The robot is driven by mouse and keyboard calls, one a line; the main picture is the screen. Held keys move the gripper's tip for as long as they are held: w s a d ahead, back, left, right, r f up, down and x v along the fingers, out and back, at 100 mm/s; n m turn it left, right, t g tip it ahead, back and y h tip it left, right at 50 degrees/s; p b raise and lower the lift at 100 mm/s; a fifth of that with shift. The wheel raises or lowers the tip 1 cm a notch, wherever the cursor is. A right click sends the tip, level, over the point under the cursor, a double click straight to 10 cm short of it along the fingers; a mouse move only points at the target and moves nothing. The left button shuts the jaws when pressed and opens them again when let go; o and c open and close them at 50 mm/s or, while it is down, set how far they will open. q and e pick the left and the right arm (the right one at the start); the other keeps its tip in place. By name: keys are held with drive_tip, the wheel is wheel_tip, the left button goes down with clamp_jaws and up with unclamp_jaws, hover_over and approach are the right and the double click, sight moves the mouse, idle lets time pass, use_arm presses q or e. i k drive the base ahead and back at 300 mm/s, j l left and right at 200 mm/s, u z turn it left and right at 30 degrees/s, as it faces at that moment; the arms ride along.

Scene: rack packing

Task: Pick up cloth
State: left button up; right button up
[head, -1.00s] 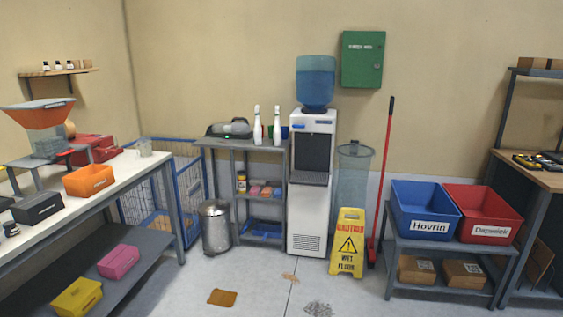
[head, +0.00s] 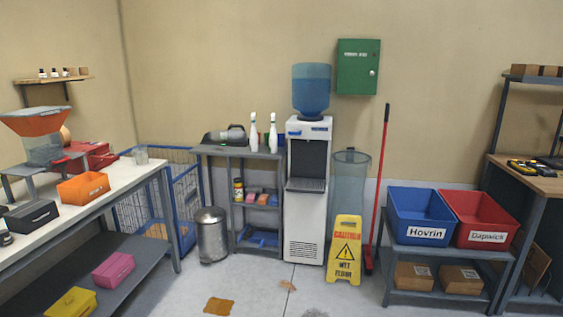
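No thing is clearly recognisable as a cloth. Small pink, orange and blue items (head: 268,197) lie on the middle shelf of a grey shelf unit (head: 243,151); they are too small to tell whether any is cloth. Something blue (head: 262,238) lies on its bottom shelf, perhaps a tray. A flat brown-orange patch (head: 219,306) is on the floor in front; I cannot tell if it is a stain or fabric. Neither of my grippers is in view.
A metal bin (head: 211,236), a water cooler (head: 306,225) and a yellow wet-floor sign (head: 346,250) stand around the shelf unit. A workbench (head: 124,178) is at left; blue (head: 421,212) and red (head: 483,216) crates are at right. The middle floor is open.

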sight(263, 199)
drive_tip(key=i+j+u, duration=0.1)
drive_tip(key=i+u, duration=0.35)
drive_tip(key=i, duration=1.4)
